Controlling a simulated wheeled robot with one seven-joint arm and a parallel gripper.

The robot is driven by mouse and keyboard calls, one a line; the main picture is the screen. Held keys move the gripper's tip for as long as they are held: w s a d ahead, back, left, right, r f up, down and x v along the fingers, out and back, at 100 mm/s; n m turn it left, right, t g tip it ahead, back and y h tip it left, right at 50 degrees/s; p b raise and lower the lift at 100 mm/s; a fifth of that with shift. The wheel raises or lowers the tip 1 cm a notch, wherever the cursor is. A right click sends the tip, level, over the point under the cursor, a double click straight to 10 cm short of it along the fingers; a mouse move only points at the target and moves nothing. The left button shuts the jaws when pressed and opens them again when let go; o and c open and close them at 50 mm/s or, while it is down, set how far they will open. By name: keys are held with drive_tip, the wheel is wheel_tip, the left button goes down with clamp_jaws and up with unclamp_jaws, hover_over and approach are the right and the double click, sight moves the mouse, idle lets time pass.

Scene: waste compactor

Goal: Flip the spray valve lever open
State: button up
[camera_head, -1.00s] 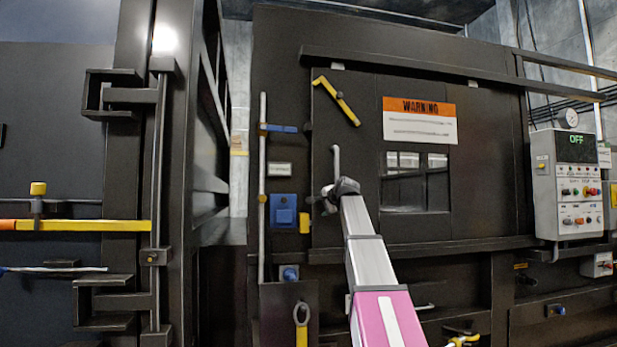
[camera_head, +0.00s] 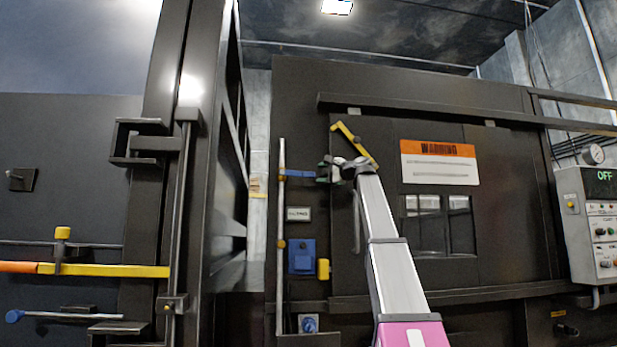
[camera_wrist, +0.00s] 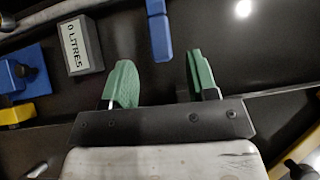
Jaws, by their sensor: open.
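A blue lever (camera_head: 300,173) sticks out to the right, roughly level, from a thin vertical pipe (camera_head: 281,225) left of the door; it looks like the spray valve lever. My gripper (camera_head: 324,173) is at the lever's right end, with its jaws open and empty. In the wrist view the lever (camera_wrist: 158,28) points down toward the gap between my two green fingers (camera_wrist: 161,78). Its end is about level with the fingertips in the picture. A gap shows on both sides, and I see no contact. Depth between fingers and lever is hard to judge.
A "0 LITRES" display (camera_wrist: 82,46) and a blue box (camera_head: 302,256) with a yellow part (camera_head: 323,269) lie below the lever. A yellow handle (camera_head: 354,144) on the door (camera_head: 500,220) is close to my wrist. A control panel reading OFF (camera_head: 597,225) stands at the right.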

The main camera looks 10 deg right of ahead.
sight(311, 175)
drive_tip(key=x, duration=0.6)
drive_tip(key=shift+w+a, duration=0.25)
clamp_jaws()
